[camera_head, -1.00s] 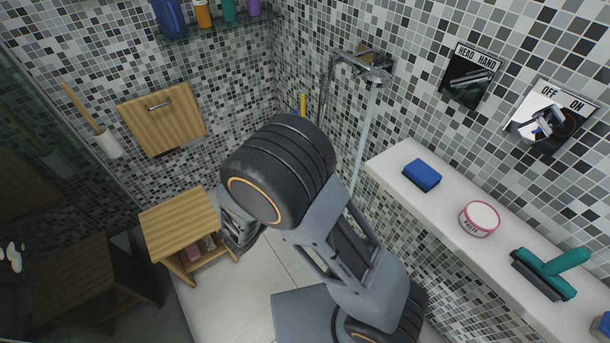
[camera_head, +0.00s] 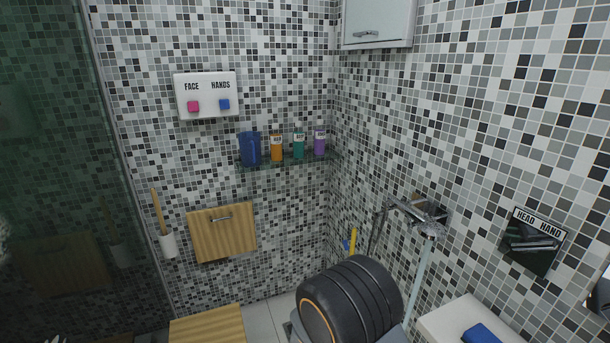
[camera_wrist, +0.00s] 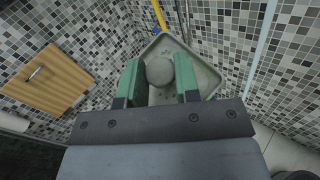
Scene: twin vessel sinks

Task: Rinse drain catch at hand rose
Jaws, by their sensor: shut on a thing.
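In the wrist view my gripper (camera_wrist: 159,80) has its two green fingers closed on the round knob of a grey-green, square, dish-like drain catch (camera_wrist: 205,75). Small dark specks show on the catch near the knob. In the head view the gripper and catch are hidden behind my dark arm joint. A chrome rose (camera_head: 425,229) sits on the right wall, with a pale stream like water (camera_head: 419,283) falling from it. The stream also shows in the wrist view (camera_wrist: 262,45), right of the catch and apart from it. The HEAD/HAND selector (camera_head: 533,242) is on the right wall.
A white ledge (camera_head: 455,318) with a blue sponge (camera_head: 481,334) is at lower right. A wooden stool (camera_head: 208,327) stands at lower left. A glass shelf (camera_head: 270,163) holds bottles. A yellow-handled tool (camera_head: 353,240) is near the corner. A folding wooden panel (camera_head: 222,232) hangs on the wall.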

